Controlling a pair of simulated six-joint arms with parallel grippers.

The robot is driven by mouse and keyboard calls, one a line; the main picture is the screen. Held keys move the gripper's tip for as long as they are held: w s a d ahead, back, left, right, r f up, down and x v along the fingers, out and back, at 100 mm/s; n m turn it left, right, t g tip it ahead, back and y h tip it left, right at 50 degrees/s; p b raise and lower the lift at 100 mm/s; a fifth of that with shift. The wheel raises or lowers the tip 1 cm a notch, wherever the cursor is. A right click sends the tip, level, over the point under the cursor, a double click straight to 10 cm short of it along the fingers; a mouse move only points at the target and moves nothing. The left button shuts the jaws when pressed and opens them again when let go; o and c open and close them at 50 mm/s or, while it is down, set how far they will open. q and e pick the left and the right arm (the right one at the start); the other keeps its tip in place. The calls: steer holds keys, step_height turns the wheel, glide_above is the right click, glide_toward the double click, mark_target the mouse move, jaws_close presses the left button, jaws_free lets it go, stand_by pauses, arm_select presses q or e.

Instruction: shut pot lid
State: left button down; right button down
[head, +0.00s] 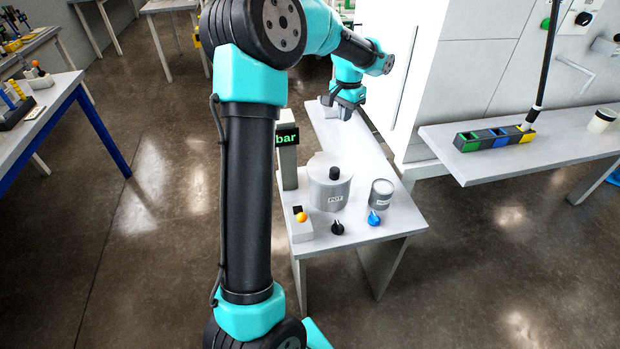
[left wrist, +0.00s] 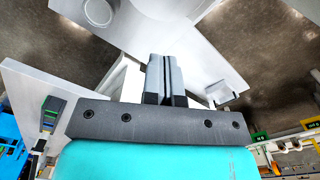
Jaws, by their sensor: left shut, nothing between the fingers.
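The grey pot (head: 328,197), labelled POT, stands upright on the light grey table (head: 385,225). Its pale lid (head: 316,168) with a black knob (head: 334,173) shows at the pot's top; I cannot tell whether it sits fully down. My left gripper (head: 341,108) is above the far part of the table, behind the pot and apart from it. In the left wrist view its fingers (left wrist: 164,75) are together and empty. My right gripper is in neither view.
A grey can (head: 382,194) stands right of the pot. A black knob (head: 338,227) and a blue knob (head: 374,218) are in front. A post with a "bar" display (head: 287,137) stands left, by an orange button (head: 301,217). A white cabinet (head: 385,80) stands behind the table.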

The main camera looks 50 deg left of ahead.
arm_select(q)
steer(key=shift+r, duration=2.15)
steer(key=d+f+h, duration=0.1)
steer(key=d+f, duration=0.5)
steer(key=f, duration=0.3)
steer(key=w+d+f+m+h, duration=0.1)
steer(key=d+f, duration=0.5)
steer(key=f, duration=0.3)
steer(key=d+f+h, duration=0.1)
steer(key=d+f, duration=0.6)
steer(key=f, duration=0.2)
steer(key=s+d+f+n, duration=0.1)
steer(key=s+d+f, duration=1.2)
steer(key=s, duration=0.5)
step_height(320, 180, down, 3)
steer(key=shift+d+r+n+t+h, duration=0.15)
steer(key=shift+r+n+t+h, duration=0.05)
steer(key=shift+n+t+h, duration=0.2)
